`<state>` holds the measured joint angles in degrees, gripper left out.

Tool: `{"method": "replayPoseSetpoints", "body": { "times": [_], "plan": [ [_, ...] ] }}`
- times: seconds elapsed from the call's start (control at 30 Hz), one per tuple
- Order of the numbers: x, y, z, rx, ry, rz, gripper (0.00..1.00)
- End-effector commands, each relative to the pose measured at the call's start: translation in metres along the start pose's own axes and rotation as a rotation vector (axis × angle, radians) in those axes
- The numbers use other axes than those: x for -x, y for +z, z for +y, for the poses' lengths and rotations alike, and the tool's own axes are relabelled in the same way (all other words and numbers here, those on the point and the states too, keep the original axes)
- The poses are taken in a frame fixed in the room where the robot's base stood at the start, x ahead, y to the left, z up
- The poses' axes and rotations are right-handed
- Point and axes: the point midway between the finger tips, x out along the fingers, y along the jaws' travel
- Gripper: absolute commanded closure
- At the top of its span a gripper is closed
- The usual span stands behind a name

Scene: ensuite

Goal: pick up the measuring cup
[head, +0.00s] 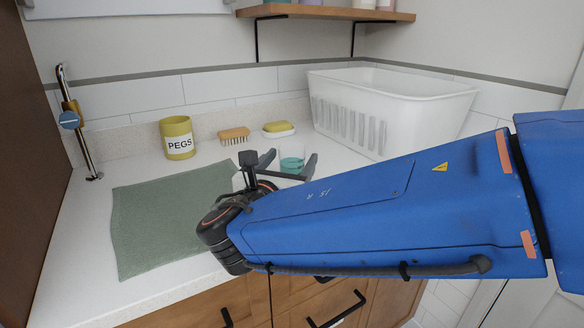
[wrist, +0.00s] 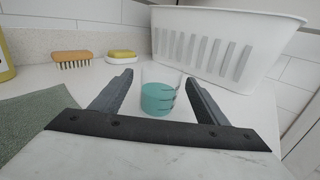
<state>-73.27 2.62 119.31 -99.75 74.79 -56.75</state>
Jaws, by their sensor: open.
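The measuring cup (wrist: 158,98) is small and clear, with teal contents or a teal lower part and dark marks on its side. It stands upright on the white counter. In the head view the cup (head: 291,160) is partly hidden by my gripper. My gripper (head: 290,158) is open and low over the counter. In the wrist view its two dark fingers (wrist: 163,80) stand apart to the left and right of the cup, with a visible gap on each side. The cup is between them, near the fingertips, and I cannot see the fingers touching it.
A white slotted basket (head: 385,100) stands behind and right of the cup. A wooden brush (head: 234,136), a yellow sponge on a dish (head: 278,129) and a yellow PEGS pot (head: 178,138) stand at the back. A green cloth (head: 160,225) lies left. A shelf (head: 325,12) hangs above.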

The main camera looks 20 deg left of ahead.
Motion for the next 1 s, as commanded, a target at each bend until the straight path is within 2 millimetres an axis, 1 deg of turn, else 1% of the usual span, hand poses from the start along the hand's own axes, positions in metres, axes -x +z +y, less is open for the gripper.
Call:
{"method": "replayPoseSetpoints", "body": {
  "times": [0.23, 0.4, 0.5, 0.7, 0.73, 0.77, 0.8, 0.87, 0.9, 1.0],
  "plan": [
    [-0.034, -0.001, -0.001, 0.002, -0.003, 0.001, 0.32],
    [-0.051, 0.000, -0.001, 0.000, -0.002, -0.001, 0.32],
    [-0.054, 0.000, 0.000, 0.000, 0.000, 0.000, 0.32],
    [-0.054, 0.000, 0.000, 0.000, 0.000, 0.000, 0.32],
    [-0.054, 0.000, 0.000, 0.000, 0.000, 0.000, 0.37],
    [-0.054, 0.000, 0.000, 0.000, 0.000, 0.000, 0.44],
    [-0.054, 0.000, 0.000, 0.000, 0.000, 0.000, 0.54],
    [-0.054, 0.000, 0.000, 0.000, 0.000, 0.000, 0.68],
    [-0.054, 0.000, 0.000, 0.000, 0.000, 0.000, 0.78],
    [-0.054, 0.000, 0.000, 0.000, 0.000, 0.000, 0.79]
  ]
}}
